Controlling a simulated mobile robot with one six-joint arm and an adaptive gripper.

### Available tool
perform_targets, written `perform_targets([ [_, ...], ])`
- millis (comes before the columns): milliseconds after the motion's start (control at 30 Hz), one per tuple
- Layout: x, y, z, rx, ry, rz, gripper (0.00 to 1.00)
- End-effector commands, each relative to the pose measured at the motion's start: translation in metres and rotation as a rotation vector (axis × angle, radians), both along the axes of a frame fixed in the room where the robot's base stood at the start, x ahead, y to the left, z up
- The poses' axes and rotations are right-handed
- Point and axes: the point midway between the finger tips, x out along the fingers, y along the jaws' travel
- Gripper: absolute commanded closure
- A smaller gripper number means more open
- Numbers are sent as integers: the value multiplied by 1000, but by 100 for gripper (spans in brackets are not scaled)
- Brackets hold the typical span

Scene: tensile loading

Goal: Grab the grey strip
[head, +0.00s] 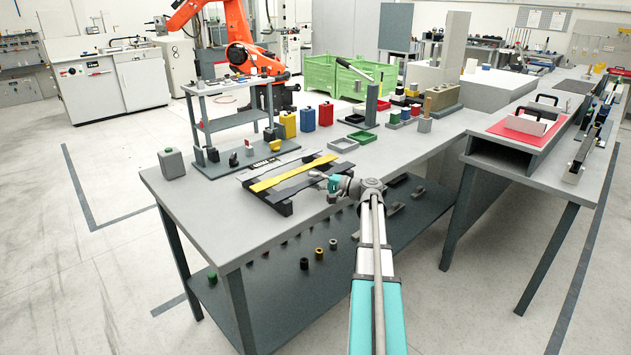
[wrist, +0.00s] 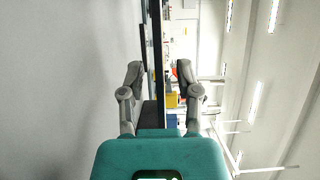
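A thin grey strip (head: 258,169) appears to lie on the dark rack (head: 284,206) near the front of the workbench, behind a yellow strip (head: 293,173). The yellow strip lies slantwise across the rack. My gripper (head: 317,178) is at the right end of the rack, low over the bench, pointing left. In the wrist view my gripper (wrist: 159,75) has its two fingers spread wide apart. Dark edges of the rack or strips (wrist: 158,45) show edge-on between the fingers. No contact is visible, and I cannot tell the grey strip apart there.
Behind the rack stand a small shelf stand (head: 232,120), a yellow bottle (head: 288,125), a blue bottle (head: 307,119) and a red bottle (head: 326,114). A grey canister (head: 172,163) stands at left. Small trays (head: 342,145) lie behind my gripper. The front left bench top is clear.

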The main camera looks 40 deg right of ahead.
Motion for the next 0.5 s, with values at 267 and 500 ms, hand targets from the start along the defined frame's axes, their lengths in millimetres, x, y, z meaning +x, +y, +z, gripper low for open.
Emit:
perform_targets([
  [267, 0, 0, 0, 0, 0, 1, 100],
  [500, 0, 1, 0, 1, -2, 1, 100],
])
